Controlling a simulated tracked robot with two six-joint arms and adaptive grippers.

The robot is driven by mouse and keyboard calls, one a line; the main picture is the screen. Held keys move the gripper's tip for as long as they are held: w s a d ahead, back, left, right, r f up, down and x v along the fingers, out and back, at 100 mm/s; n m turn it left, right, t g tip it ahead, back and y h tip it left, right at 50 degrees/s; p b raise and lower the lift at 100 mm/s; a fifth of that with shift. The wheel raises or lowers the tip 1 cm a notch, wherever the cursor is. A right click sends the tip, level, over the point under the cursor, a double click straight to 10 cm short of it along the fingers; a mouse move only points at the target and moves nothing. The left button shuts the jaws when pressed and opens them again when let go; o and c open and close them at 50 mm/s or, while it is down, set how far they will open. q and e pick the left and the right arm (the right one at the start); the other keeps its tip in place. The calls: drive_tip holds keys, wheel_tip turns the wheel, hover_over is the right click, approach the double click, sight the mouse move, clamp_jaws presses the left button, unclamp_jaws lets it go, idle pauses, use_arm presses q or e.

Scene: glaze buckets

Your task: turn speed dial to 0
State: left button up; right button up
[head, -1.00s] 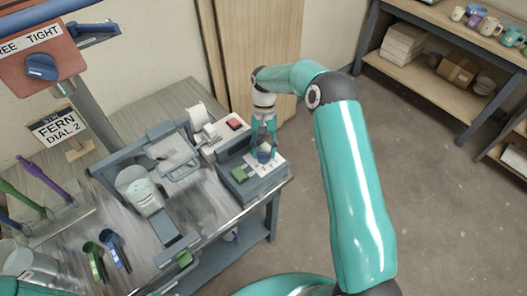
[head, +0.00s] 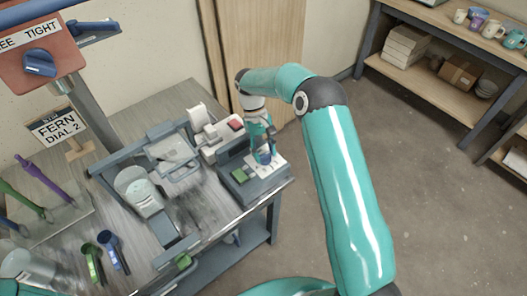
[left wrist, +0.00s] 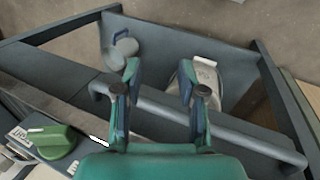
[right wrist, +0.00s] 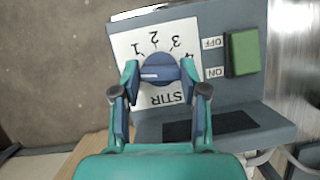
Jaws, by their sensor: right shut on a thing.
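The speed dial (right wrist: 159,67) is a blue round knob on a white plate marked STIR, with 1, 2, 3 and 4 visible around it. Its white line points left, below the 1. I cannot see a 0; my finger covers part of the plate there. My right gripper (right wrist: 160,90) is shut on the dial, with a finger at each side. In the head view, my right gripper (head: 262,145) comes down on the dial at the right end of the bench. My left gripper (left wrist: 157,88) is open above a grey bar, its fingers apart.
A green switch (right wrist: 242,53) marked OFF and ON sits beside the dial plate. A red button (head: 236,124) is on a box behind. A green knob (left wrist: 54,140) shows in the left wrist view. Blue and green scoops (head: 107,240) lie on the bench's left.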

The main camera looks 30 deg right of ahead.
drive_tip(key=shift+w+r, duration=0.1)
drive_tip(key=shift+w, duration=0.05)
drive_tip(key=o, duration=1.1)
drive_tip(key=shift+o, duration=0.2)
drive_tip(key=v, duration=1.1)
drive_tip(key=shift+r, duration=0.4)
